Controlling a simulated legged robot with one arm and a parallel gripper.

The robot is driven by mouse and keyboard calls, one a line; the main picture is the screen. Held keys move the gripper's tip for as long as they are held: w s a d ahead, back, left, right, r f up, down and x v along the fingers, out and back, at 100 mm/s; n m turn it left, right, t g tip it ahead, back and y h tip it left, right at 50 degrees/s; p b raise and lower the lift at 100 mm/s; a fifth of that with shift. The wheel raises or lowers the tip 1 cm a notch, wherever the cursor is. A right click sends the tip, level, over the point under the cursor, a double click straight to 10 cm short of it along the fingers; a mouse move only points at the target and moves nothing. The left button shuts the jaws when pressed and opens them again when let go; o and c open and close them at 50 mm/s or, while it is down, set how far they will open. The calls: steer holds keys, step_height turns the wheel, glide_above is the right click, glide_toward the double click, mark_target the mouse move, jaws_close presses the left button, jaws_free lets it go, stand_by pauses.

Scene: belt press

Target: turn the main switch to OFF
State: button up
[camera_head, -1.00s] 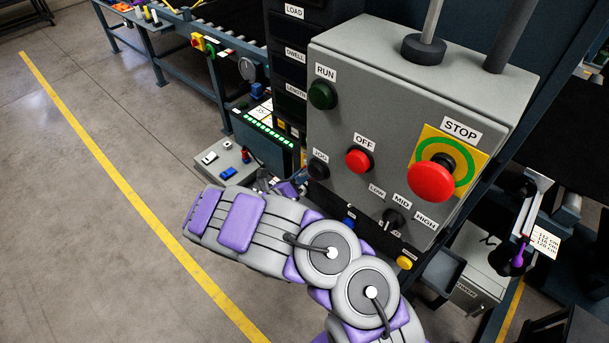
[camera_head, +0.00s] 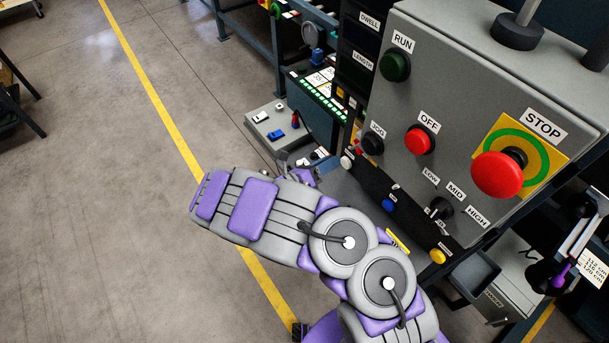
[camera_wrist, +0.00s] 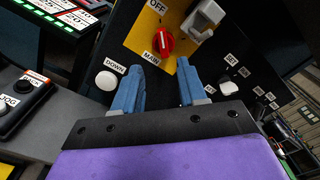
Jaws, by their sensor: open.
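The main switch (camera_wrist: 163,42) is a red rotary knob on a yellow plate (camera_wrist: 138,42) in the upper middle of the wrist view. OFF is printed above it and MAIN below it. My gripper (camera_wrist: 160,72) is open, its two blue fingers pointing toward the plate. The knob is beyond the gap between the fingertips and apart from them. In the head view my arm hides most of the gripper, and I cannot make out the main switch there.
A grey hasp-like part (camera_wrist: 202,18) sits close right of the knob. A white DOWN button (camera_wrist: 106,81) is left of the fingers, a white SET button (camera_wrist: 228,88) right. The grey control box (camera_head: 455,110) with a red STOP button (camera_head: 497,175) stands right of my arm.

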steer(key=v, duration=0.8)
steer(key=shift+s, duration=0.1)
stand_by(0.3)
